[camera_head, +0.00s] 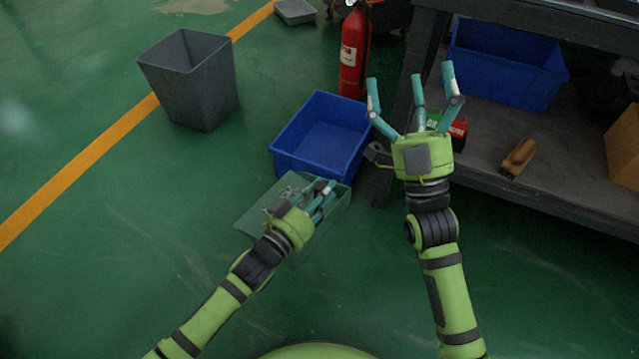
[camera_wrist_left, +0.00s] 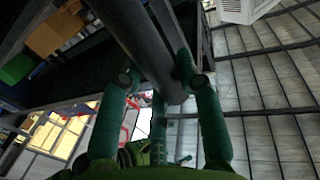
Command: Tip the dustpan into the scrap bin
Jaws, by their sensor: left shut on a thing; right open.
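The grey-green dustpan (camera_head: 253,217) is in the head view, low in front of the blue crate, with several small grey pieces (camera_head: 287,194) on it. My left gripper (camera_head: 324,193) is over the dustpan and partly hides it. In the left wrist view my left gripper (camera_wrist_left: 158,88) is shut on a dark grey bar, which looks like the dustpan's handle (camera_wrist_left: 140,35). A grey open bin (camera_head: 190,85), which looks like the scrap bin, stands upright on the floor at upper left, apart from the dustpan. My right gripper (camera_head: 411,85) is open and empty, its fingers spread.
A blue crate (camera_head: 308,163) stands just behind the dustpan. A red fire extinguisher (camera_head: 350,55) is behind it. At right a dark shelf (camera_head: 480,178) holds another blue crate (camera_head: 505,65) and a brown brush-like object (camera_head: 519,157). The green floor at left is clear.

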